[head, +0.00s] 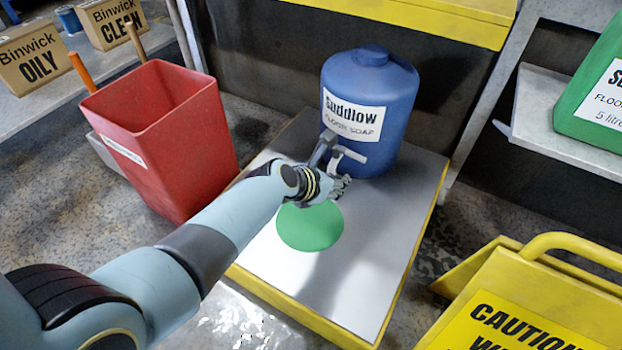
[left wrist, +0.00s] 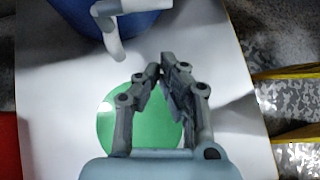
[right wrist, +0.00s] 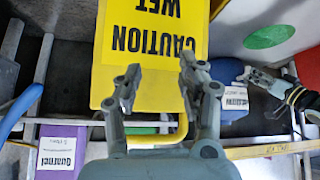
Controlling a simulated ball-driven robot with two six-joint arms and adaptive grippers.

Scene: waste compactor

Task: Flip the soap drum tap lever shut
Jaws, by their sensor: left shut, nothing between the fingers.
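The blue soap drum (head: 370,100) stands upright on the back of a pale platform. Its pale tap (head: 350,153) sticks out at the front, low on the drum. In the left wrist view the tap (left wrist: 110,35) shows as a bent pale piece in front of the drum (left wrist: 145,30). Lever and spout are hard to tell apart. My left gripper (head: 343,186) is shut and empty, just in front of and below the tap. In the left wrist view its fingertips (left wrist: 161,70) are apart from the tap. My right gripper (right wrist: 158,78) is open and empty, in front of the yellow sign.
A green disc (head: 310,227) lies on the platform (head: 365,290) under my left gripper. A red bin (head: 165,140) stands left of the platform. A yellow caution sign (head: 520,305) stands at front right. A shelf (head: 560,125) with a green container (head: 598,95) is at right.

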